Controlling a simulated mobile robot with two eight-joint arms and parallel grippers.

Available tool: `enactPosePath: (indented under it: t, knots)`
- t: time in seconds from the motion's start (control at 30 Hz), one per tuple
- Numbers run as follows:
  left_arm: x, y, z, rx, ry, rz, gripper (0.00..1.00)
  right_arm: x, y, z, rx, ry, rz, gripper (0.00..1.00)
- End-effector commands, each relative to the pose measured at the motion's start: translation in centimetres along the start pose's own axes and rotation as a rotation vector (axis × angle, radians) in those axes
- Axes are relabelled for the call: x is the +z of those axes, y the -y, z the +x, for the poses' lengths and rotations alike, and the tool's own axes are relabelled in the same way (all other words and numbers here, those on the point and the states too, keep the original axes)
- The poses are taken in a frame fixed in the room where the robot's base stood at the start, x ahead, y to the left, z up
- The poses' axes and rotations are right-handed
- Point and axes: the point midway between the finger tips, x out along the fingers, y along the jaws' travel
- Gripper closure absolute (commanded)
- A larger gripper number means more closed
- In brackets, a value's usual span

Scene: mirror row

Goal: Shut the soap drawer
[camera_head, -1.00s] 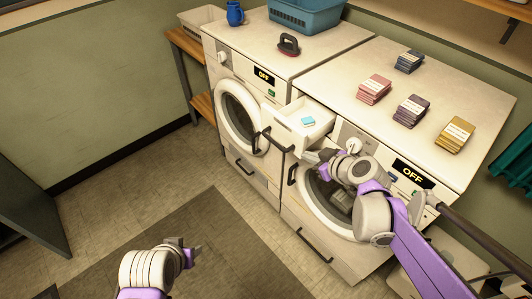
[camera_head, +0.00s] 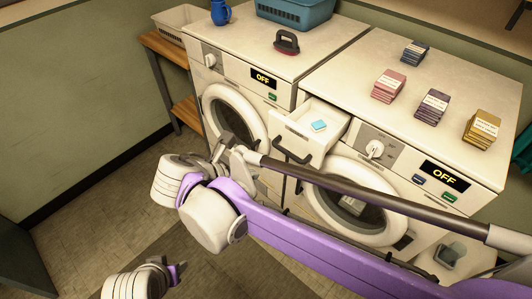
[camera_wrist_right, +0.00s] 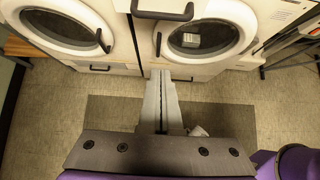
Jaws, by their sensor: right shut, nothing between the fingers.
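The soap drawer (camera_head: 300,141) of the right washing machine stands pulled out, with a light blue tablet (camera_head: 319,125) in it and a dark bar handle (camera_head: 290,152) on its front. In the right wrist view the drawer's handle (camera_wrist_right: 163,14) shows at the top edge, beyond the fingertips. My right gripper (camera_head: 221,150) is shut and empty, left of and in front of the drawer, apart from it. Its closed fingers show in the right wrist view (camera_wrist_right: 161,76). My left gripper (camera_head: 178,272) is low at the bottom left, far from the drawer; its jaw opening is unclear.
Two washing machines stand side by side with round doors (camera_head: 350,205). Floor in front (camera_head: 90,225) is clear.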

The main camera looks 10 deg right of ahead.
Motion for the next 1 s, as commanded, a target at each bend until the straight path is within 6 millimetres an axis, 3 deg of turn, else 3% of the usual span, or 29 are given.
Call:
enactPosePath:
  t: [0.17, 0.27, 0.7, 1.0]
  knots:
    - [0.1, 0.0, 0.1, 0.000, 0.001, 0.000, 0.50, 0.8, -0.2, -0.5, 0.005, 0.058, -0.023, 1.00]
    - [0.1, 0.0, 0.1, 0.000, 0.001, 0.000, 0.50, 0.9, -0.2, 0.8, 0.002, 0.058, -0.021, 1.00]
    - [0.2, 0.0, 0.3, 0.000, 0.001, 0.000, 0.50, 1.8, -0.2, 9.6, 0.002, 0.055, -0.019, 1.00]
    - [-0.1, 0.0, -0.1, 0.000, -0.001, 0.000, 0.50, 4.4, -0.4, 11.3, 0.005, 0.055, -0.021, 1.00]
